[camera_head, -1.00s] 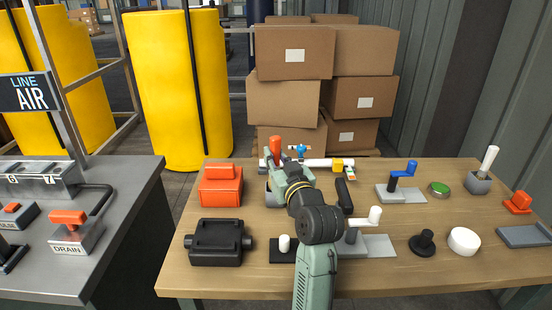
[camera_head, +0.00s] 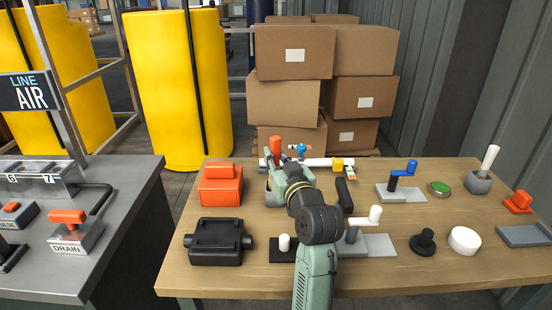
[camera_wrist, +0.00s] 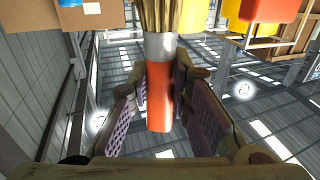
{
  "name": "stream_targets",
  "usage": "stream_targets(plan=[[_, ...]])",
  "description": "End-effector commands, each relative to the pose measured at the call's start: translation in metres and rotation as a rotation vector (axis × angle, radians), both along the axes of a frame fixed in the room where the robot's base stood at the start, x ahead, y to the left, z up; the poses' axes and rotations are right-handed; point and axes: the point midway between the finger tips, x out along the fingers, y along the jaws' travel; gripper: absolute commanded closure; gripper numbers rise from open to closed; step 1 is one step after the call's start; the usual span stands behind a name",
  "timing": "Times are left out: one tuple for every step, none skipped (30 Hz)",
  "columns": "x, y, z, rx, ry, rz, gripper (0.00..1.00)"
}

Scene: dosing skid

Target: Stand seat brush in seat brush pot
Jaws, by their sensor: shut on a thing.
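The seat brush has an orange handle, a pale collar and tan bristles. In the wrist view, my gripper (camera_wrist: 160,98) is shut around the brush's orange handle (camera_wrist: 158,105), with the bristles (camera_wrist: 158,14) running out of the top edge. That view looks upside down, so the bristles point down. In the head view the orange handle (camera_head: 275,145) stands roughly upright beyond my wrist. A grey body (camera_head: 270,191) shows beneath it, mostly hidden by my wrist; I cannot tell whether it is the pot or whether the bristles are inside it.
An orange box (camera_head: 221,187) and a black housing (camera_head: 217,243) stand to the left. A white pipe with a yellow fitting (camera_head: 338,163) lies behind. A blue-handled crank (camera_head: 400,180), a white puck (camera_head: 464,241) and a grey holder with a white-handled tool (camera_head: 479,183) are to the right.

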Motion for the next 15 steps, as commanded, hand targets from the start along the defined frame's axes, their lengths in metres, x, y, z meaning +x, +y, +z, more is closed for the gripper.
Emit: stream_targets(plan=[[0.0, 0.0, -0.003, 0.001, 0.001, 0.0, 1.0], [0.0, 0.0, -0.004, 0.001, 0.001, 0.0, 1.0], [0.0, 0.0, -0.005, 0.001, 0.001, 0.0, 1.0], [0.0, 0.0, -0.006, 0.0, 0.002, 0.0, 1.0], [0.0, 0.0, -0.007, 0.0, 0.002, 0.0, 1.0], [0.001, 0.0, -0.008, 0.001, 0.003, 0.0, 1.0], [0.001, 0.0, -0.009, 0.001, 0.003, 0.0, 1.0], [0.001, 0.0, -0.01, 0.001, 0.003, 0.0, 1.0], [0.001, 0.0, -0.012, 0.001, 0.003, 0.0, 1.0], [0.001, 0.0, -0.013, 0.002, 0.005, 0.0, 1.0], [0.001, 0.0, -0.014, 0.002, 0.005, 0.0, 1.0], [0.001, 0.0, -0.015, 0.001, 0.006, 0.001, 1.0], [0.001, 0.0, -0.016, 0.002, 0.006, 0.001, 1.0], [0.001, 0.0, -0.018, 0.002, 0.007, 0.001, 1.0], [0.001, 0.0, -0.018, 0.001, 0.008, 0.001, 0.81]])
